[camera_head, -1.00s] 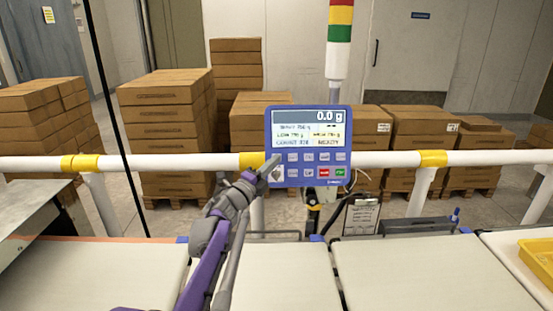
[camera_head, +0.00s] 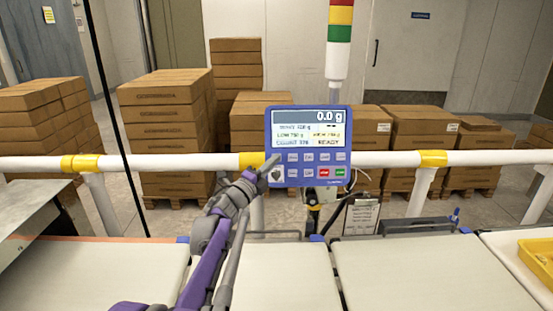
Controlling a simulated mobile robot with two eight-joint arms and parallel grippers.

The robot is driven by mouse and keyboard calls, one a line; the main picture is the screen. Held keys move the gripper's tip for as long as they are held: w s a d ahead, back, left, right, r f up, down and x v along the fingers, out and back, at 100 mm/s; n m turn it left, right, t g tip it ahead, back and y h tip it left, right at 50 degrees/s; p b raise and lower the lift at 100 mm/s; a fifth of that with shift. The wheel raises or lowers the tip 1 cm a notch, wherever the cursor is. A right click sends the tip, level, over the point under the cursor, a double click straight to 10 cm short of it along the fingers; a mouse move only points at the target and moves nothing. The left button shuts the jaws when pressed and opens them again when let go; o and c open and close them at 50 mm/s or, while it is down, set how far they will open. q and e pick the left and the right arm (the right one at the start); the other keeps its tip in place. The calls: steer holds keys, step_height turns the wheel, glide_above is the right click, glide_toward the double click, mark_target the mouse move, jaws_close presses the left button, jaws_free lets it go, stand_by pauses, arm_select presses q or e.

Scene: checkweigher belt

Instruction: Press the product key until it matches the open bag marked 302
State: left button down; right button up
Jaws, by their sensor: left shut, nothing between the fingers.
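The checkweigher's blue control panel (camera_head: 309,181) stands behind the belts in the head view. Its screen (camera_head: 308,129) reads 0.0 g on top, with smaller lines below too blurred to read surely. Two rows of keys sit under the screen, including a red key (camera_head: 324,172) and a green key (camera_head: 340,173). My left gripper (camera_head: 272,163) is shut and empty, its tip at the panel's left edge beside the upper key row. I cannot tell whether it touches a key. No bag marked 302 can be made out. My right gripper is not in view.
A white rail (camera_head: 200,162) with yellow bands crosses behind the belts. Pale belts (camera_head: 430,270) lie in front, looking bare. A clipboard (camera_head: 361,216) hangs below the panel. A yellow tray (camera_head: 537,262) is at the right edge. Stacked cartons (camera_head: 165,130) stand behind the rail.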

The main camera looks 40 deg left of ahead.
arm_select(q)
steer(key=shift+w+a+f, duration=0.1)
steer(key=shift+w+a, duration=0.2)
stand_by(0.4)
stand_by(0.4)
steer(key=shift+s+d+r, duration=0.2)
steer(key=shift+s+d, duration=0.35)
steer(key=shift+s, duration=0.05)
steer(key=s+d, duration=0.1)
steer(key=s, duration=0.1)
steer(key=s+d+r+p, duration=0.1)
steer(key=d, duration=0.1)
steer(key=shift+s+r+p, duration=0.2)
steer(key=shift+s+p, duration=0.1)
steer(key=shift+s, duration=0.05)
steer(key=shift+d, duration=0.15)
stand_by(3.2)
